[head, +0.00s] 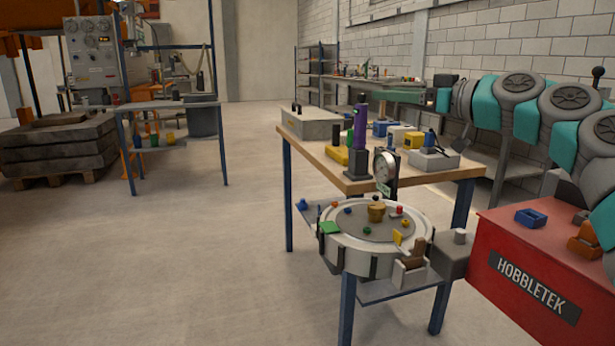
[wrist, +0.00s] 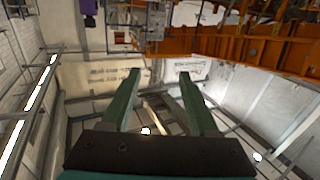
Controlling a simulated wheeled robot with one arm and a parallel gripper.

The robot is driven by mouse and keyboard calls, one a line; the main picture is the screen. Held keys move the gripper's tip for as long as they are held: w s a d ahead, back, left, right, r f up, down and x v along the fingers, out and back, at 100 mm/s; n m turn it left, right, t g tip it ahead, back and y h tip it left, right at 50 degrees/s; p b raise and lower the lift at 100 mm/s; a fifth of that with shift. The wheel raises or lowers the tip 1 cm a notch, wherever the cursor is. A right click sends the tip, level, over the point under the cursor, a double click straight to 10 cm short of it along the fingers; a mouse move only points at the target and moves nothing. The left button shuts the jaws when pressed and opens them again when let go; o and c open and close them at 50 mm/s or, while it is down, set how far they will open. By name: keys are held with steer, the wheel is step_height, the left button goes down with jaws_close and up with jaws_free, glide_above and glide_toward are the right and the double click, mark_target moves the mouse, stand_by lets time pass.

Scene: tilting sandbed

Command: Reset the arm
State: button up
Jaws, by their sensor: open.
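My gripper (wrist: 158,73) is open in the wrist view, with two green fingers apart and nothing between them. In the head view my grey and teal arm comes in from the right, raised above the red box. Its green end appears to point left, above and behind the workbench. My gripper looks clear of the bench and the sandbed. The round sandbed (head: 347,222) stands in front of the bench, with a pale rim and a grey surface. A tan pot (head: 376,212) and several small coloured pieces sit on it.
The wooden workbench (head: 430,178) holds a purple cylinder (head: 360,125), a round dial (head: 385,165), a grey case (head: 311,122) and other items. The red box (head: 520,255) at right carries a blue tray (head: 531,217). Open floor lies left; a stacked pallet (head: 60,145) stands far left.

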steer(key=s+a+n+g+h, duration=0.15)
steer(key=s+a+g, duration=0.25)
steer(key=s+a, duration=0.9)
steer(key=s+a+f+g+h, duration=0.1)
steer(key=s+a+f+h, duration=0.1)
steer(key=s+f, duration=0.5)
steer(key=s+d+f+m+g+h, duration=0.25)
steer(key=s+f, duration=0.25)
steer(key=f, duration=0.5)
steer(key=s+d+f+m+g+h, duration=0.25)
steer(key=s+f, duration=0.25)
steer(key=f, duration=0.4)
steer(key=s+d+f+m+g+h, duration=0.1)
steer(key=s+d+f+m+h, duration=0.3)
steer(key=f, duration=0.6)
steer(key=s+d+f+m+g, duration=0.2)
steer(key=s+d+f+g, duration=0.1)
steer(key=s+f, duration=0.5)
steer(key=s+d, duration=0.1)
steer(key=s, duration=0.1)
steer(key=shift+s, duration=0.3)
